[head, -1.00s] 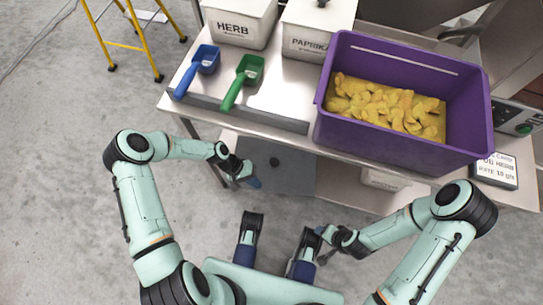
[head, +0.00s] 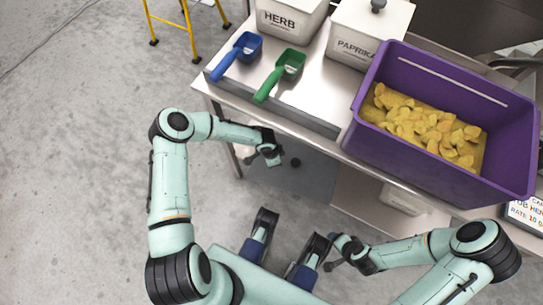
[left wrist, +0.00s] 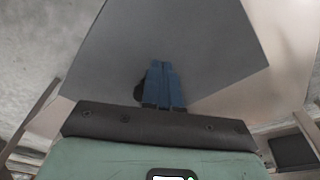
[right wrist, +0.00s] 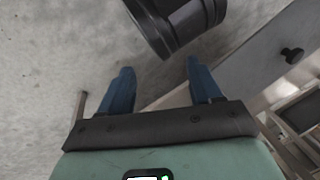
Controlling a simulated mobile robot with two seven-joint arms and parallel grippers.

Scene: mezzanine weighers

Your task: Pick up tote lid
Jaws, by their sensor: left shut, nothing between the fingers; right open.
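A flat grey panel (head: 318,178) with a dark round knob (head: 295,162) lies below the table's front edge; it looks like the tote lid. The left wrist view shows it as a large grey sheet (left wrist: 195,40), its knob partly hidden behind the fingers. My left gripper (head: 275,161) is shut and empty, just left of the knob in the head view; I cannot tell its height above the panel. My right gripper (right wrist: 158,75) is open and empty. In the right wrist view the grey panel (right wrist: 250,68) and knob (right wrist: 291,54) are off to the right.
A purple tote (head: 440,165) with yellow pieces stands on the metal table (head: 312,90). Blue (head: 236,58) and green (head: 280,76) scoops and the HERB (head: 283,20) and PAPRIKA (head: 362,38) bins are beside it. A yellow ladder (head: 190,25) stands beyond. The floor at left is clear.

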